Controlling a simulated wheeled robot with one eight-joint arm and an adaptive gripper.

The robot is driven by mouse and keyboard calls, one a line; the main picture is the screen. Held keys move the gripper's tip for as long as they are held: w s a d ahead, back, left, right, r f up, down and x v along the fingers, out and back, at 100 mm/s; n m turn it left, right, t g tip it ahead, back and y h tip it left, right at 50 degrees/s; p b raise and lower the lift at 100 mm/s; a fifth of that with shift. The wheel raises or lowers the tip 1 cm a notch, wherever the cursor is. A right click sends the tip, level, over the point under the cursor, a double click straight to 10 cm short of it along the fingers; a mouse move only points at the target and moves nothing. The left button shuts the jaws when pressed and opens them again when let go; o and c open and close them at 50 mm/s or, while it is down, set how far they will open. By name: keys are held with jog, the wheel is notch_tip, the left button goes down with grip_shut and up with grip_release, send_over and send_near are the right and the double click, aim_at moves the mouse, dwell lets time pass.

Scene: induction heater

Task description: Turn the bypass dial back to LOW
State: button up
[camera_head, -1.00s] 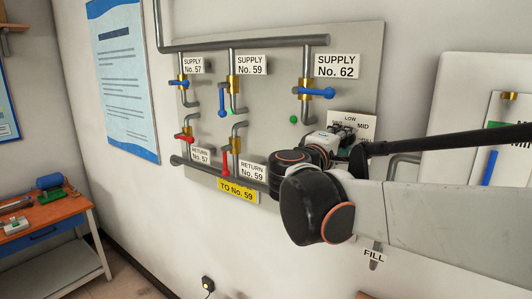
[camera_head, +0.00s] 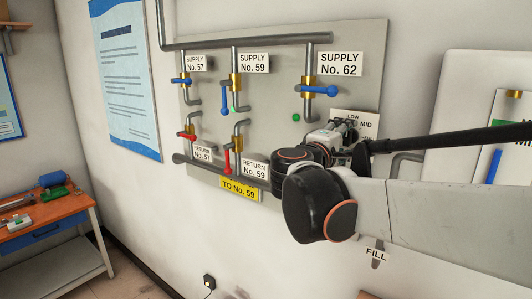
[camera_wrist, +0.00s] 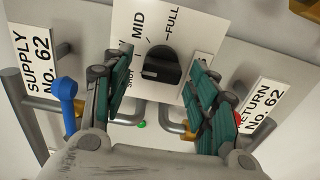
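The bypass dial (camera_wrist: 162,68) is a black knob on a white plate (camera_wrist: 138,17) in the wrist view. MID and FULL are readable there; a label at lower left is partly hidden by a finger. I cannot tell for sure which mark the knob points to. My gripper (camera_wrist: 160,74) is open, with one green-padded finger on each side of the knob and visible gaps between. In the head view my gripper (camera_head: 338,131) is in front of the plate (camera_head: 368,124), where LOW and MID show, and hides the knob.
A blue-handled supply valve (camera_head: 318,90) is above and left of my gripper. In the wrist view, a blue handle (camera_wrist: 67,98) and the RETURN No. 62 sign (camera_wrist: 263,105) flank the fingers. Pipes and other valves fill the panel (camera_head: 270,120) to the left.

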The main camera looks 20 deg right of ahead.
jog(key=shift+s, duration=0.15)
jog(key=v, duration=1.1)
jog(key=shift+s+a, duration=0.2)
jog(key=shift+a, duration=0.15)
jog(key=s+d+f+m+g+y+b, duration=0.15)
jog(key=f+b, duration=0.25)
jog(key=f, duration=0.5)
jog(key=s+d+f+g+y+b, duration=0.1)
jog(key=s+f+y+b, duration=0.1)
jog(key=f+b, duration=0.5)
jog(key=s+a+f+m+y+b, duration=0.2)
jog(key=f+b, duration=0.4)
jog(key=f, duration=0.7)
jog(key=s+a+f+m+g+y+b, duration=0.1)
jog(key=s+a+f+y+b, duration=0.3)
jog(key=f, duration=0.9)
jog(key=s+a+f+m+y+b, duration=0.3)
jog(key=f+b, duration=0.5)
jog(key=f, duration=0.5)
jog(key=shift+s+f+y, duration=0.2)
jog(key=shift+s+y, duration=0.4)
jog(key=shift+y, duration=0.25)
